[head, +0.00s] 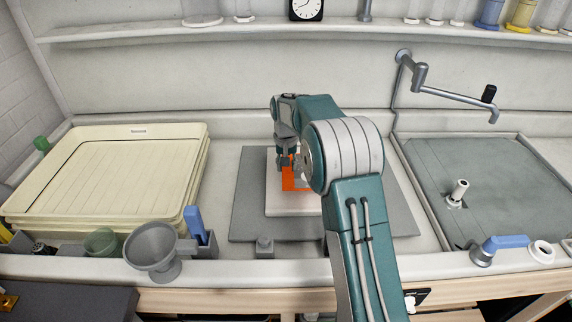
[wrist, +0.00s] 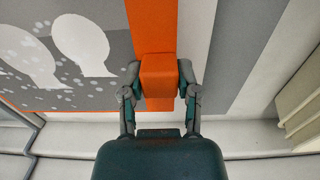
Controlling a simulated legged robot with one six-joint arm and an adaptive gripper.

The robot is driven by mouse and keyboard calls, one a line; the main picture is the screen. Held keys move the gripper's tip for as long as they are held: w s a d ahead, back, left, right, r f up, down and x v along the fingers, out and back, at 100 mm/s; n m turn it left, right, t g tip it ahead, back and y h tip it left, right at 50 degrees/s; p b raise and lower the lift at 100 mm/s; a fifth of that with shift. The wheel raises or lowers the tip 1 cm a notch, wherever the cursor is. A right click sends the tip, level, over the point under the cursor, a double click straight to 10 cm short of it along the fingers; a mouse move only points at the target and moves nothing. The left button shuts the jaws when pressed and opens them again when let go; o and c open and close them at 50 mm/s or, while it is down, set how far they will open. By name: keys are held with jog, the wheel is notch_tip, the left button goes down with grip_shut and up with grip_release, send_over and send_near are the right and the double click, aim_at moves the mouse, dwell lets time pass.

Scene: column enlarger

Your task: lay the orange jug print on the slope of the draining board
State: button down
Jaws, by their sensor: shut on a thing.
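My gripper (head: 288,162) is low over the middle of the bench. In the wrist view it (wrist: 160,80) is shut on an orange block (wrist: 158,66), one finger on each side. The orange jug print (wrist: 155,25) lies just beyond the block. It has an orange border and a grey picture with white shapes and specks. In the head view only some orange (head: 292,182) of it shows, over the white board; my arm hides the rest. I cannot tell whether the print touches that board. A cream ribbed surface (head: 130,160) at the left looks like the draining board; no print is on it.
The white board (head: 285,207) lies on a grey baseboard (head: 252,190). At the front left stand a grey funnel (head: 152,245), a green cup (head: 102,242) and a blue-handled thing (head: 195,222). At the right is a grey-green sink area (head: 490,170) with a tap (head: 440,85).

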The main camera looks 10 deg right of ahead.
jog(key=shift+a+f, duration=0.1)
jog(key=shift+f, duration=2.35)
jog(key=shift+c, duration=1.3)
grip_release()
jog(key=shift+r, duration=4)
